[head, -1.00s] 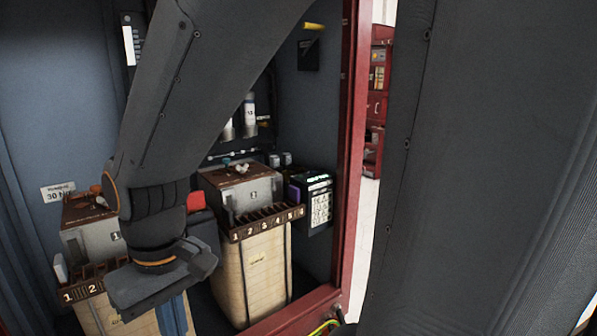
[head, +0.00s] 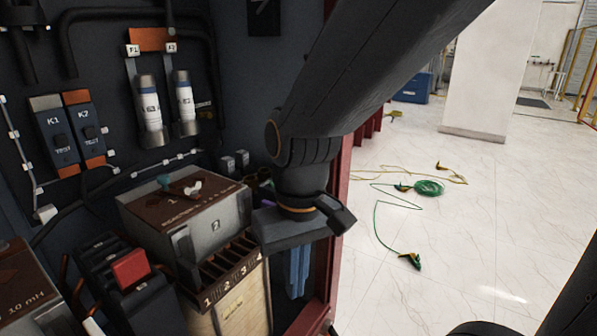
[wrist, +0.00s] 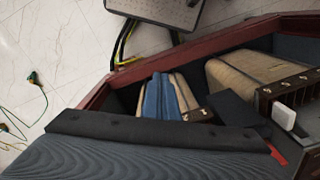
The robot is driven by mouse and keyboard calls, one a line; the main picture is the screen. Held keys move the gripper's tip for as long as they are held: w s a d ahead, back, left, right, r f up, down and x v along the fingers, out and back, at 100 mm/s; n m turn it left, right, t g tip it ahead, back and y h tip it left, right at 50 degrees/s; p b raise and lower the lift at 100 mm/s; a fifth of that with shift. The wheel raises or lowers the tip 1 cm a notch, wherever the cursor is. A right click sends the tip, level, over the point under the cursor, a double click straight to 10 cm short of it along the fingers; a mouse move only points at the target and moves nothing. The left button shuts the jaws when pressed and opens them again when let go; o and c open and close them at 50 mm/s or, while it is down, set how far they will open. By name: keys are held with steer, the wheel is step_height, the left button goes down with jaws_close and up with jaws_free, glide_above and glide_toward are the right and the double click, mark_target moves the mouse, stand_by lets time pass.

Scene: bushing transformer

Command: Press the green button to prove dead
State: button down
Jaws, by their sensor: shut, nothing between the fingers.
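My gripper (head: 298,294) hangs with its blue fingers pointing down and closed together, in front of the right side of the box numbered 2 and its slotted rack. Its blue fingers also show in the wrist view (wrist: 160,95), over the cabinet's lower edge. They hold nothing. No green button can be made out in either present view. A small purple part (head: 264,178) shows just left of my wrist; the rest of what it belongs to is hidden behind my arm.
A box numbered 2 (head: 190,215) stands above a slotted rack (head: 232,272). A red block (head: 131,267) sits to the left. The red cabinet frame (head: 338,235) borders the right. Green and yellow cables (head: 428,187) lie on the open pale floor.

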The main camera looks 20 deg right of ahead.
steer(key=shift+w+d, duration=0.15)
steer(key=shift+w, duration=0.2)
step_height(320, 180, up, 13)
steer(key=n+t+y+p, duration=0.2)
steer(key=n+t+p, duration=0.8)
steer(key=p, duration=2)
glide_above(272, 184)
steer(key=shift+s+d+n+g, duration=0.2)
steer(key=shift+d+n+g, duration=0.15)
steer(key=shift+n+g, duration=0.25)
steer(key=shift+f, duration=0.1)
step_height(272, 184, down, 9)
steer(key=b, duration=0.7)
steer(key=shift+r, duration=0.2)
